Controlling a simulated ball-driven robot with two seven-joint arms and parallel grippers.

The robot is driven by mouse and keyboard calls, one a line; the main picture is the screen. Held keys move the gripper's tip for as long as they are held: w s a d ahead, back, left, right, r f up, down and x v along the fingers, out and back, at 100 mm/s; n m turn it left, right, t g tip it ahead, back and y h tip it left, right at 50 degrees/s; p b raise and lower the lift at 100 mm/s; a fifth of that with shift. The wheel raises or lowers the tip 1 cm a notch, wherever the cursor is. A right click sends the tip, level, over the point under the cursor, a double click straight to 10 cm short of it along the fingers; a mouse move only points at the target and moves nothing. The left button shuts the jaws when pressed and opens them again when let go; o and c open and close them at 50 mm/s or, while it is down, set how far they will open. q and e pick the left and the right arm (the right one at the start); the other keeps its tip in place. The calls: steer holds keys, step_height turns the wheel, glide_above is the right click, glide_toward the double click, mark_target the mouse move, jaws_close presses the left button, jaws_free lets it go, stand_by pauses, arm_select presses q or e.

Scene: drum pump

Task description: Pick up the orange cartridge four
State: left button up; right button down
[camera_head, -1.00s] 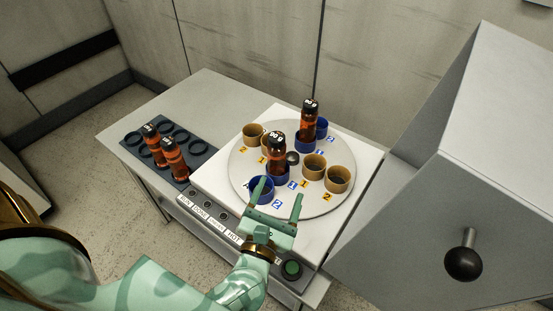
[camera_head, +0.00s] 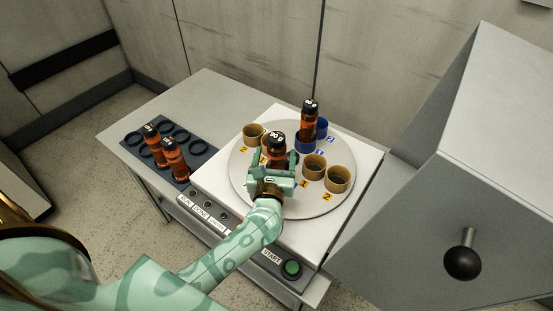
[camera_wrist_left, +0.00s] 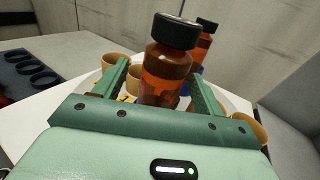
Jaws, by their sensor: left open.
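An orange cartridge (camera_head: 277,146) with a black cap stands upright in a blue cup at the front of the round plate. My left gripper (camera_head: 278,163) is open, with one finger on each side of this cartridge. In the left wrist view the same cartridge (camera_wrist_left: 164,65) rises between the two open fingers, with no clear grip on it. A second orange cartridge (camera_head: 308,124) stands in a blue cup farther back. The cap marks are too small to read surely.
The round plate (camera_head: 240,180) also carries tan cups (camera_head: 338,179) and another blue cup (camera_head: 321,128). The dark rack (camera_head: 180,131) has several empty rings. A green button (camera_head: 291,269) is on the front panel. A large grey housing (camera_head: 450,190) with a black-knobbed lever stands at right.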

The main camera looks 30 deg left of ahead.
arm_select(q)
steer(key=x, duration=0.3)
steer(key=shift+w, duration=0.2)
steer(key=shift+d, duration=0.1)
steer(key=c, duration=1.2)
steer(key=shift+o, duration=0.2)
steer(key=shift+r, duration=0.15)
